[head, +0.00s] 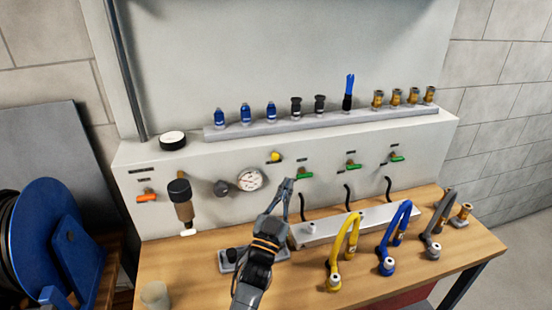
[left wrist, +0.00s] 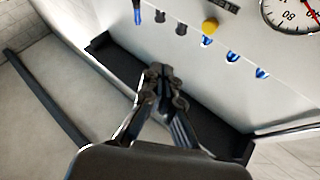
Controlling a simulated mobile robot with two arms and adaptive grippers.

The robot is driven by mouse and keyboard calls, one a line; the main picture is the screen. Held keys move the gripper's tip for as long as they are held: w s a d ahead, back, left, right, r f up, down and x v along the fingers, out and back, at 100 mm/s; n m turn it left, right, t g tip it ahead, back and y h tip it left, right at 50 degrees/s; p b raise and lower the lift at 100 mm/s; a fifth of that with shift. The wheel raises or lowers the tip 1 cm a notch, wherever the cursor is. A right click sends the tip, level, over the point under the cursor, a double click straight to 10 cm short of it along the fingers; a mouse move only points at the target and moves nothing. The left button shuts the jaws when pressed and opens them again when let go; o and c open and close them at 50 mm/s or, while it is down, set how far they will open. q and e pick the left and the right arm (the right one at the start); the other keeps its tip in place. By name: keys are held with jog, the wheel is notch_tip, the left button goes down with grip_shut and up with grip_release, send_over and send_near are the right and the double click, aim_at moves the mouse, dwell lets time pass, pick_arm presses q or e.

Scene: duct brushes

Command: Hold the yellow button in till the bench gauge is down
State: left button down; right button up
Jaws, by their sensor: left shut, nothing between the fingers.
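The yellow button (head: 275,157) is on the upper front of the pale bench panel; it also shows in the left wrist view (left wrist: 210,25). The bench gauge (head: 250,180) is a round white dial below and left of the button. Part of its dial is at the top right of the left wrist view (left wrist: 290,14); I cannot make out a sure reading. My left gripper (head: 288,184) is shut and empty. In the head view its tips appear below and slightly right of the button, apart from it; the wrist view also shows them apart (left wrist: 160,72). My right gripper is not in view.
Green-handled valves (head: 304,173) line the panel right of the button. A filter unit (head: 181,200) and an orange-handled valve (head: 147,197) are at left. Yellow (head: 345,240) and blue (head: 394,232) hoses stand on the wooden bench. A rail (head: 330,123) of fittings runs above.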

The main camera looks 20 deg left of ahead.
aim_at(275, 157)
pick_arm(q)
jog(key=shift+d+r, duration=0.15)
jog(key=shift+r, duration=0.15)
jog(key=w+a+b, duration=0.4)
jog(key=w+a, duration=0.1)
jog(key=w, duration=0.2)
jog(key=shift+w, duration=0.15)
jog(key=shift+f, duration=0.1)
jog(key=shift+w+a, duration=0.1)
dwell(1.5)
jog(key=shift+w+a, duration=0.15)
jog(key=shift+w, duration=0.1)
